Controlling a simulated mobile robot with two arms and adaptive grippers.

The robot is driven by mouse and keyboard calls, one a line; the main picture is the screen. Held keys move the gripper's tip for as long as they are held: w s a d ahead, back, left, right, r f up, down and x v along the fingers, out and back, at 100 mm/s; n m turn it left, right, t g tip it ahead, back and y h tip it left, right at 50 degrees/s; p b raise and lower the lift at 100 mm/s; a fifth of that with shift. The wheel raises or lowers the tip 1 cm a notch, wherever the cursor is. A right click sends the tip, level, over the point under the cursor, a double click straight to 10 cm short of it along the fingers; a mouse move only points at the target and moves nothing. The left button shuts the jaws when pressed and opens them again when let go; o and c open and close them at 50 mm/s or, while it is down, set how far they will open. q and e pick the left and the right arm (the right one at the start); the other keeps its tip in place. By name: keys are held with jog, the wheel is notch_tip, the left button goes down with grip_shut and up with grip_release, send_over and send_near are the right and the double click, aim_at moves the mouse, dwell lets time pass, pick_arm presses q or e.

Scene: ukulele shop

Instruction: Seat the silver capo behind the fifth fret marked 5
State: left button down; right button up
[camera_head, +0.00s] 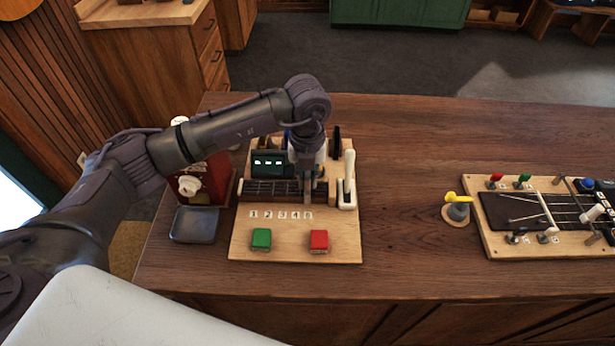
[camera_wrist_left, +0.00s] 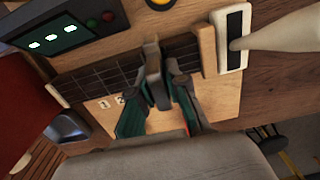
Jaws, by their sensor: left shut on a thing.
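My left gripper (camera_head: 307,198) points down over the dark fretted neck (camera_head: 268,188), near its right end. In the left wrist view my left gripper (camera_wrist_left: 157,88) is shut on a small grey piece, seemingly the silver capo (camera_wrist_left: 152,62). It stands across or just above the strings; I cannot tell if it touches them. My right gripper is not in view.
A green button (camera_head: 261,238) and a red button (camera_head: 318,239) sit on the board's front. A white lever (camera_head: 348,178) stands at the neck's right. A display (camera_head: 270,163) is behind. A grey tray (camera_head: 195,225) lies left.

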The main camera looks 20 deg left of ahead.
pick_arm(q)
jog(key=shift+f+b, duration=0.5)
jog(key=shift+f, duration=0.1)
dwell(0.3)
jog(key=c, duration=1.4)
grip_release()
jog(key=shift+c, duration=0.2)
jog(key=shift+r+p, duration=0.5)
jog(key=shift+r, duration=0.3)
jog(key=shift+r+p, duration=2.6)
jog(key=shift+r, duration=2.15)
